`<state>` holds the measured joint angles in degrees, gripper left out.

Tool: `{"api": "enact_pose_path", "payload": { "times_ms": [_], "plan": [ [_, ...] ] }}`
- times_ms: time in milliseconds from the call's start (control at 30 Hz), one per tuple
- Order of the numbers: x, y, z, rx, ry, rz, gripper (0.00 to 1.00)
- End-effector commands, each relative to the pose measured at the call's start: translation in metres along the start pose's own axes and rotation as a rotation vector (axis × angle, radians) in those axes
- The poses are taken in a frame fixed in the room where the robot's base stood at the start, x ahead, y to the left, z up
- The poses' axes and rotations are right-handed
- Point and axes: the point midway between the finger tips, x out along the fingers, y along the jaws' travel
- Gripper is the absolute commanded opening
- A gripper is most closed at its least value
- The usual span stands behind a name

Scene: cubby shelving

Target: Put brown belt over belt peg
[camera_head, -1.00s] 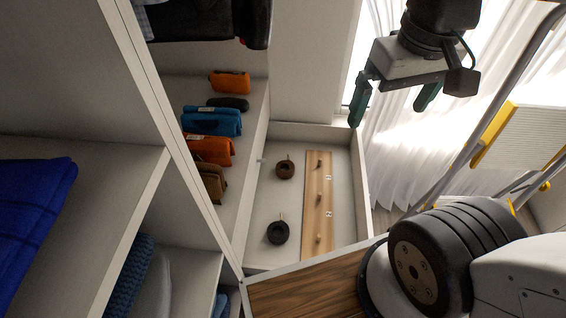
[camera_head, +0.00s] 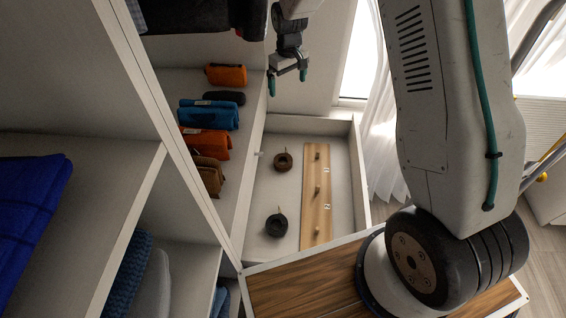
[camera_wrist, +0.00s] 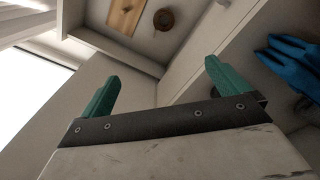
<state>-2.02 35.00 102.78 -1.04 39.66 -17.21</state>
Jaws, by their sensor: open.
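The brown belt (camera_head: 282,160) lies coiled on the floor of the white drawer, at its far left. It also shows in the wrist view (camera_wrist: 164,20). A wooden board (camera_head: 310,205) with several pegs lies along the right of the drawer, and part of it shows in the wrist view (camera_wrist: 126,14). One wooden peg (camera_head: 317,156) is at the board's far end, close to the belt. My gripper (camera_head: 287,84) is open and empty, above and beyond the drawer's far end. In the wrist view its green fingers (camera_wrist: 160,80) are apart with nothing between them.
A black belt (camera_head: 276,225) lies coiled nearer in the drawer. The drawer's walls (camera_head: 361,165) stand around both belts and the board. Rolled orange, blue and brown clothes sit on the shelf (camera_head: 240,185) left of the drawer. White curtains hang at the right.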

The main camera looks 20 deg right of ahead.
Motion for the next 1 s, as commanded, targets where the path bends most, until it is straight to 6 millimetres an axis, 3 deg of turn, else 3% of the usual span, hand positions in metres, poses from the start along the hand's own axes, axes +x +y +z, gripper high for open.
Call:
{"api": "enact_pose_path", "payload": {
  "times_ms": [33,200,300,400,500,633,1000],
  "plan": [
    [0.035,0.001,-0.009,-0.016,-0.013,-0.004,1.0],
    [0.142,0.003,-0.032,-0.076,-0.023,-0.008,1.0],
    [0.205,0.001,-0.035,-0.109,-0.029,-0.011,1.0],
    [0.26,-0.002,-0.034,-0.137,-0.032,-0.013,1.0],
    [0.302,-0.006,-0.029,-0.159,-0.035,-0.015,1.0],
    [0.335,-0.009,-0.024,-0.177,-0.035,-0.016,1.0],
    [0.38,-0.011,-0.017,-0.183,-0.036,-0.017,1.0]
  ]
}}
